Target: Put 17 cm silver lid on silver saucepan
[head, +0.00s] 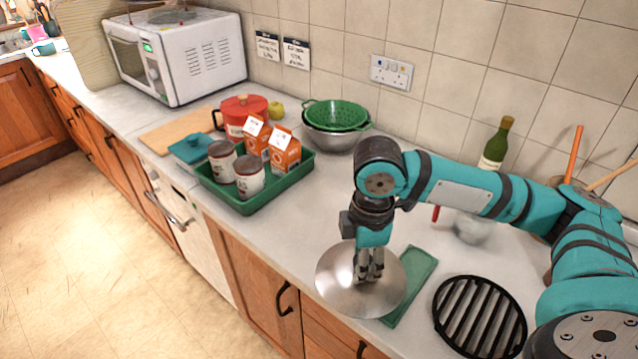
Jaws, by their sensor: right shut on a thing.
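The silver lid (335,283) is a round, shiny metal disc near the counter's front edge, to the left of a black trivet. My right gripper (368,275) points down at its centre and is shut on it, likely at the knob, which the fingers hide. I cannot tell whether the lid rests on something or hangs above the counter. No silver saucepan shows clearly; a pan under the lid would be hidden. My left gripper is not in view.
A green tray (208,182) holds cans and cartons. Behind are a green colander (336,114) in a metal bowl and a bottle (496,146).

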